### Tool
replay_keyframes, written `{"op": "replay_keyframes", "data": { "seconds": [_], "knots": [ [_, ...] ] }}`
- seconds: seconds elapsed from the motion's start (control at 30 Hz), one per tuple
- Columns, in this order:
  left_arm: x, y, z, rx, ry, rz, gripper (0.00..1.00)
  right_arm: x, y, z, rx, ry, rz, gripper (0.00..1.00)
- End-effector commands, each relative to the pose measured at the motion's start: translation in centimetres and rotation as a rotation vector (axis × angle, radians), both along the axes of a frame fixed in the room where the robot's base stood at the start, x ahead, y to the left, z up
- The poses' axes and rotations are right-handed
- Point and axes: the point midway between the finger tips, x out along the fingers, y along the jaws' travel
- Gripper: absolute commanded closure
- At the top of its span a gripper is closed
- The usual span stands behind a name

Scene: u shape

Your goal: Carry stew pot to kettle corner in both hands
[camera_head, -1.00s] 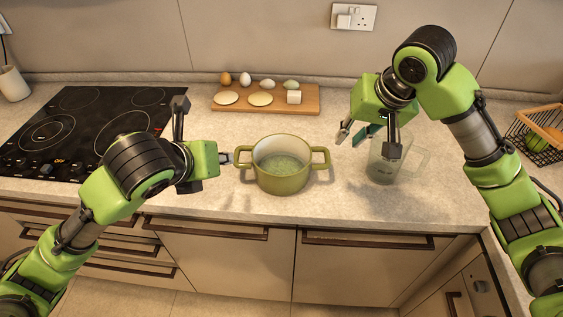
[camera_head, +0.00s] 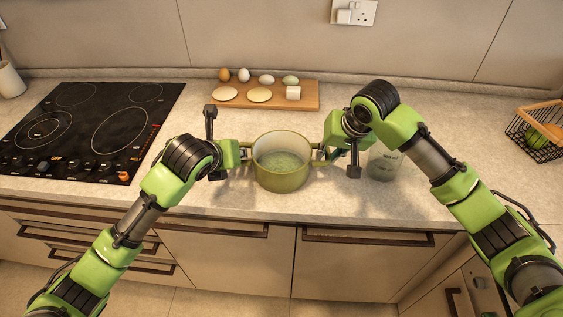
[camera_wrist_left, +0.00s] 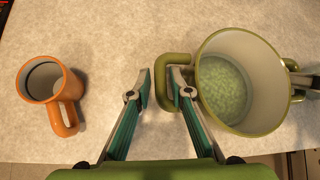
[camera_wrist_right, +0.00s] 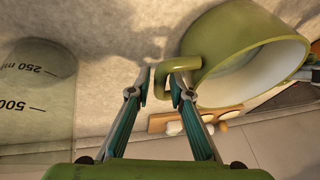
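The green stew pot (camera_head: 282,178), with green contents, stands upright on the counter between my arms. My left gripper (camera_head: 241,155) is at its left handle; in the left wrist view the handle's outer bar (camera_wrist_left: 160,84) lies between the open fingers (camera_wrist_left: 158,84), one finger reaching into the loop. My right gripper (camera_head: 322,154) is at the right handle; in the right wrist view the handle (camera_wrist_right: 160,80) likewise lies between open fingers (camera_wrist_right: 160,84). A small gap shows beside each bar. In the head view my grippers partly cover both handles. I see no kettle.
A clear measuring jug (camera_head: 384,168) stands right of the pot, partly behind my right arm. An orange mug (camera_wrist_left: 45,85) stands left of my left gripper. Behind are a wooden board (camera_head: 262,103) with eggs and the black hob (camera_head: 85,130). A wire basket (camera_head: 540,130) is far right.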

Motion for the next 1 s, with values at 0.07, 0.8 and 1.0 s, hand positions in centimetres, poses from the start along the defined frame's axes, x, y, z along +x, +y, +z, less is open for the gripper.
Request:
{"op": "replay_keyframes", "data": {
  "seconds": [0.07, 0.8, 1.0],
  "knots": [
    [0.22, -0.06, -0.25, 0.0, 0.001, 0.0, 0.81, 0.11, 0.04, -0.35, -0.001, 0.001, 0.0, 0.81],
    [0.37, -0.08, -0.14, -0.001, -0.003, 0.0, 1.0, 0.25, 0.1, -0.24, 0.001, -0.003, 0.0, 1.0],
    [0.38, -0.07, 0.37, 0.0, -0.003, -0.001, 1.0, 0.26, 0.07, 0.28, 0.001, -0.004, 0.0, 1.0]
  ]
}}
